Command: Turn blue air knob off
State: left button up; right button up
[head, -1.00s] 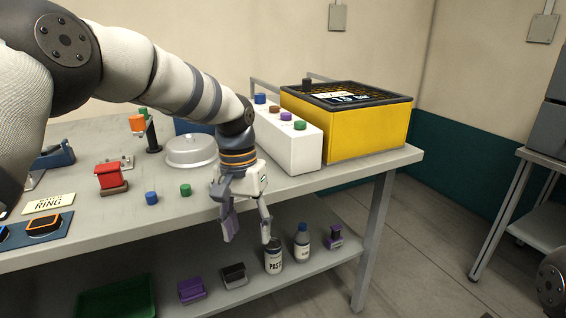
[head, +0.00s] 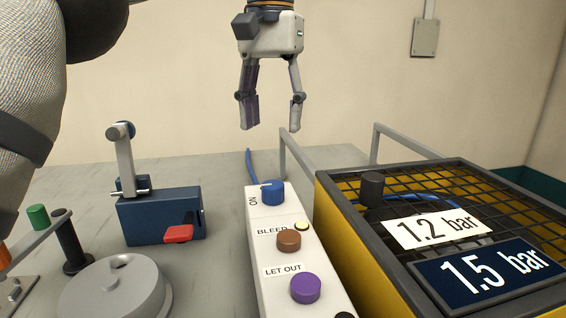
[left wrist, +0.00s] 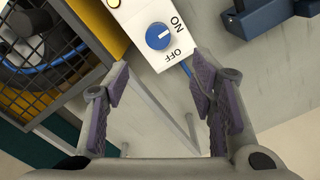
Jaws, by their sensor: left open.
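The blue air knob (head: 273,193) sits at the far end of the top of a white control box (head: 262,240). "ON" is printed beside it in the head view. In the left wrist view the blue knob (left wrist: 158,37) shows a white mark, with "ON" and "OFF" printed at its right. The mark points to the right and slightly up, nearer "ON". My left gripper (head: 264,127) is open and empty, above and beyond the knob. In the left wrist view its open fingers (left wrist: 161,78) are apart, with the knob ahead and untouched. My right gripper is not in view.
A brown knob (head: 289,240) and a purple knob (head: 305,288) share the box. A yellow caged unit (head: 350,245) with pressure signs stands close at right. Grey rails (head: 297,152) rise behind. A blue clamp device (head: 160,217) and a round metal lid (head: 115,288) stand left.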

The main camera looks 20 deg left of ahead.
aim_at(272, 185)
pick_arm(q)
jog(key=f, duration=0.1)
jog(key=s, duration=0.1)
jog(key=f, duration=0.1)
jog(key=shift+s+d+f+p, duration=0.25)
jog(key=shift+s+f+p, duration=0.05)
jog(key=shift+p, duration=0.05)
notch_tip(272, 185, down, 8)
jog(key=shift+w+r+p, duration=0.15)
jog(key=shift+r+p, duration=0.05)
jog(key=shift+p, duration=0.25)
jog(key=shift+w+f, duration=0.1)
jog(key=shift+f, duration=0.6)
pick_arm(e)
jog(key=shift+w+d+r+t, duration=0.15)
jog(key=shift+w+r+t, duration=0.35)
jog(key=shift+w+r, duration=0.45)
pick_arm(q)
jog(key=c, duration=1.1)
jog(key=shift+c, duration=0.2)
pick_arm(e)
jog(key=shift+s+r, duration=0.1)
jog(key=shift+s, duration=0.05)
